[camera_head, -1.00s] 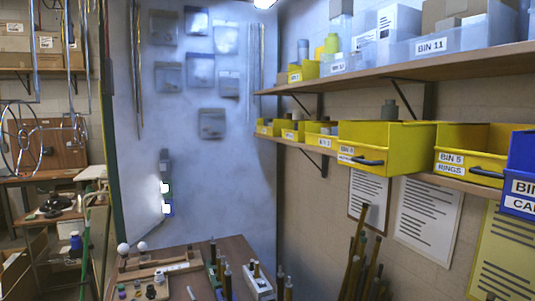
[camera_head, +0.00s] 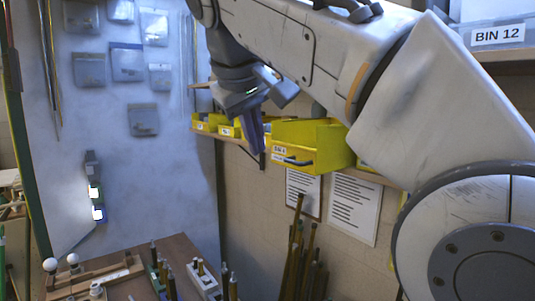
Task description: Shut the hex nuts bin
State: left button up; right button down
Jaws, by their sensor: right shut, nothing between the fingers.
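A yellow bin (camera_head: 330,149) labelled BIN 4 sticks out past the front edge of the lower wall shelf. Its second label is too small to read, so I cannot confirm that it is the hex nuts bin. A dark handle (camera_head: 297,162) is on its front face. My right gripper (camera_head: 255,140) is shut and empty, pointing down just left of the bin's front; I cannot tell whether it touches the bin. My right arm hides the shelf to the right of this bin. My left gripper is not in view.
Smaller yellow bins (camera_head: 204,123) stand farther along the shelf (camera_head: 234,139). A clear bin labelled BIN 12 (camera_head: 497,36) is on the upper shelf. Upright rods (camera_head: 300,262) and a bench with tools (camera_head: 178,252) are below. Paper sheets (camera_head: 353,208) hang on the wall.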

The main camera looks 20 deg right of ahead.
jog(key=w+d+f+p, duration=0.1)
jog(key=w+d+f, duration=0.4)
jog(key=d, duration=0.3)
jog(key=shift+w+m, duration=0.3)
jog(key=shift+w, duration=0.6)
jog(key=shift+f, duration=0.1)
